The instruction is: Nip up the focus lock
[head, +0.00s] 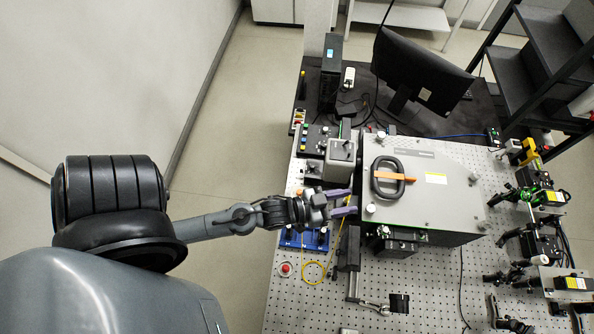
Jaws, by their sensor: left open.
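My left gripper (350,202) reaches in from the left over the front-left part of the bench, and its two purple-tipped fingers are apart with nothing seen between them. The fingertips are beside the left side of a large grey box (455,205), close to a pale knob (370,208) on its near left corner. I cannot tell which small part is the focus lock; it may be hidden by the gripper or too small to make out. My right gripper is not in view.
A black ring handle with an orange strip (388,187) lies on the box lid. A small grey unit (340,158) stands just behind the gripper. A blue tray (305,238), yellow fibre loop (313,272) and red button (285,268) lie nearer. Optics mounts (545,198) crowd the right side.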

